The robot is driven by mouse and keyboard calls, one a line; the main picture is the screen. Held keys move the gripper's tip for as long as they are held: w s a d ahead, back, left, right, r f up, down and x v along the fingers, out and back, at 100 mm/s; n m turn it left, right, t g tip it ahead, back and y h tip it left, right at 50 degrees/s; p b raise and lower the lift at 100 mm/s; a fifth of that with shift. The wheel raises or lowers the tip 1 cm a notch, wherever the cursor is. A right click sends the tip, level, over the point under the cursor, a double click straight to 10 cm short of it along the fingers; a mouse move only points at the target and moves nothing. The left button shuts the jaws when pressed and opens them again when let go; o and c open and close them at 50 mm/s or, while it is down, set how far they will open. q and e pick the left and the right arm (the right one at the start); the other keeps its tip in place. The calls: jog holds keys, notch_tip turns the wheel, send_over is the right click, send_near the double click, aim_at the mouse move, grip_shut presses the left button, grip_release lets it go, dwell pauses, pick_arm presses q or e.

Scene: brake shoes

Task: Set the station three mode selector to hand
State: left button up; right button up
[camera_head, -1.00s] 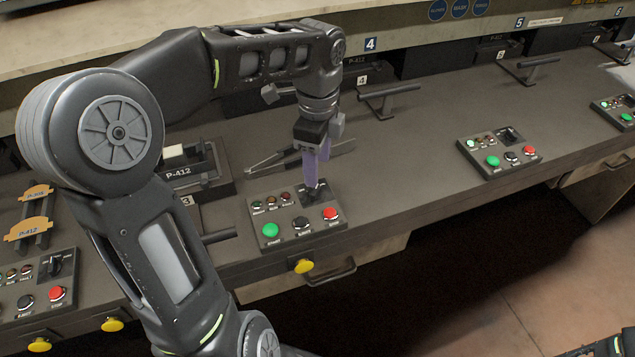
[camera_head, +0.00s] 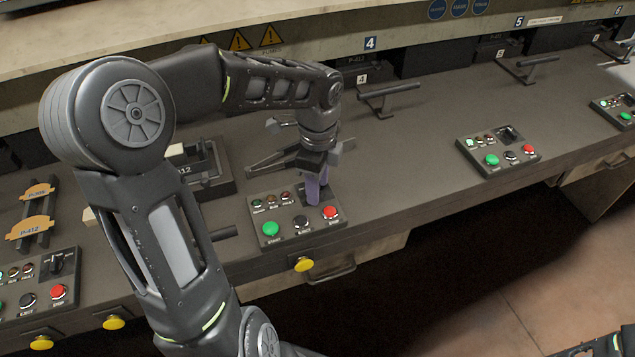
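The station three control panel (camera_head: 263,239) sits on the bench edge, with a green button (camera_head: 270,229), a black button (camera_head: 302,222), a red button (camera_head: 330,212) and small lamps along its top. Its mode selector is at the upper right of the panel, largely hidden behind my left gripper (camera_head: 314,192). The gripper points down with its purple fingers at the selector. I cannot tell whether the fingers are closed on it, nor which way the selector points. My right gripper is not visible.
A neighbouring panel (camera_head: 14,312) stands at the lower left and another panel (camera_head: 478,172) to the right.

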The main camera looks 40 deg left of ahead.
pick_arm(q)
grip_shut()
jog(key=shift+n, duration=0.4)
jog(key=n+b, duration=0.1)
jog(key=n, duration=0.2)
jog(key=shift+w, duration=0.1)
jog(key=shift+a+n+b, duration=0.15)
jog(key=shift+n+b, duration=0.5)
jog(key=shift+n, duration=1.35)
jog(key=shift+o, duration=1.7)
grip_release()
